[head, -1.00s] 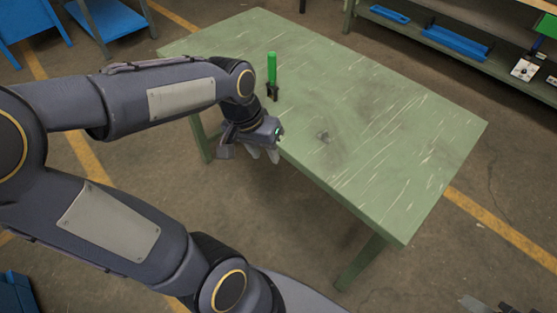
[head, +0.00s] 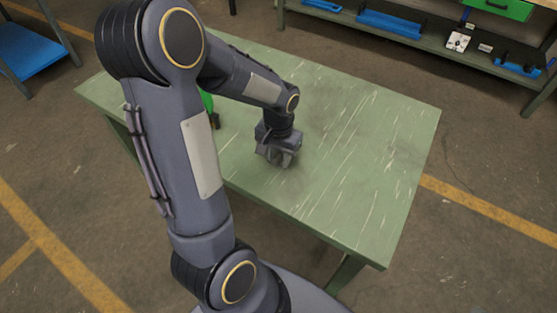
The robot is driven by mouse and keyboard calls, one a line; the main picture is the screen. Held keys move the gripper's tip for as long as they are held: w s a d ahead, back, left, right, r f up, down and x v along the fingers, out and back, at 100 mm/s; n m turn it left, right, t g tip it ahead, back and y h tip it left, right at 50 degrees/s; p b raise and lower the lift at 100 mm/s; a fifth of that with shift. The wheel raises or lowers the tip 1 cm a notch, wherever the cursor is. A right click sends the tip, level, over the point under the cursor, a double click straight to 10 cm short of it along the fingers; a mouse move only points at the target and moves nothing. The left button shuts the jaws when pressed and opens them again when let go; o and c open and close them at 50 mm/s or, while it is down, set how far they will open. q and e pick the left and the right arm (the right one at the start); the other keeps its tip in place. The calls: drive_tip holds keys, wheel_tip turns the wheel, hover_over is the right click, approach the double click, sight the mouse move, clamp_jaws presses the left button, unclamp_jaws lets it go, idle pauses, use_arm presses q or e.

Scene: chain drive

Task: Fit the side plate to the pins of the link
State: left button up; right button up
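My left gripper (head: 277,159) points down over the middle of the green table (head: 350,150), at or just above its top. Its fingers are small and dark against the surface, and I cannot tell whether they are open or shut. A small dark piece seen on the table earlier is now hidden behind or under this gripper. I cannot make out the side plate, the link or its pins. My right gripper is not in view.
A green-handled tool (head: 207,101) stands near the table's left part, mostly hidden behind my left arm. The table's right half is clear. A shelf bench at the back holds a blue tray (head: 389,24) and a white block (head: 458,41).

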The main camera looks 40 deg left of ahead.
use_arm(q)
clamp_jaws()
idle(0.4)
